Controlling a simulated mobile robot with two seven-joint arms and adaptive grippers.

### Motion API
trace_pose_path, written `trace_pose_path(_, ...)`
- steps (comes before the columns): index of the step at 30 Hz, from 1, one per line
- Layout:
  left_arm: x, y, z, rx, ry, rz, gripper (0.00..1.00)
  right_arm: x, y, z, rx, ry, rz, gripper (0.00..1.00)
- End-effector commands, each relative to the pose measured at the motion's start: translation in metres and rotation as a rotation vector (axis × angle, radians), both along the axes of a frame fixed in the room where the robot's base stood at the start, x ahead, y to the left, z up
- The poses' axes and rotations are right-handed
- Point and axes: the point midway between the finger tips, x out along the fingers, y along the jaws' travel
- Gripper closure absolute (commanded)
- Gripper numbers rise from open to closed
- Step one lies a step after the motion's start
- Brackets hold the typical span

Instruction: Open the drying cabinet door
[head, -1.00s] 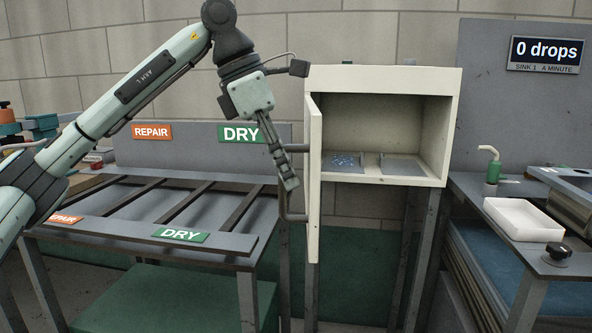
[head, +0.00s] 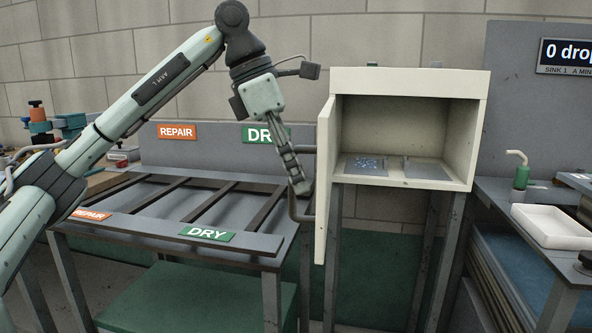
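The cream drying cabinet (head: 410,82) stands on dark legs right of centre, its front open. Its door (head: 325,180) is hinged at the left side and swung out, seen nearly edge-on. A dark bar handle (head: 294,205) sticks out from the door's left face. My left gripper (head: 299,187) points down at the handle, with its fingers in front of it or against it. I cannot tell whether the fingers touch the handle or how far apart they are. My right gripper is not in view.
Inside the cabinet are two grey plates (head: 427,169), the left one with blue specks. A slatted rack with REPAIR and DRY (head: 208,234) signs stands on the left.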

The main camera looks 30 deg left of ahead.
Motion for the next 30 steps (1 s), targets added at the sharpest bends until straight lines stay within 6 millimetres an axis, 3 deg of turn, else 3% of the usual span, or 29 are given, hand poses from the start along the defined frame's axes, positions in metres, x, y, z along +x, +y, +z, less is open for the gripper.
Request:
trace_pose_path(11, 0.000, 0.001, 0.006, -0.001, -0.006, 0.001, 0.68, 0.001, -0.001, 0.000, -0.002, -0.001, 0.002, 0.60)
trace_pose_path(14, -0.002, 0.005, 0.017, -0.003, -0.008, 0.002, 0.68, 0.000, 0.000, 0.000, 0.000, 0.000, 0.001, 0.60)
trace_pose_path(24, -0.018, 0.029, 0.085, -0.001, -0.009, 0.003, 0.68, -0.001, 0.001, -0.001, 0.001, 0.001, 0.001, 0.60)
trace_pose_path(30, -0.022, 0.035, 0.104, 0.001, -0.005, 0.000, 0.68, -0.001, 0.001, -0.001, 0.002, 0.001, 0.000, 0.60)
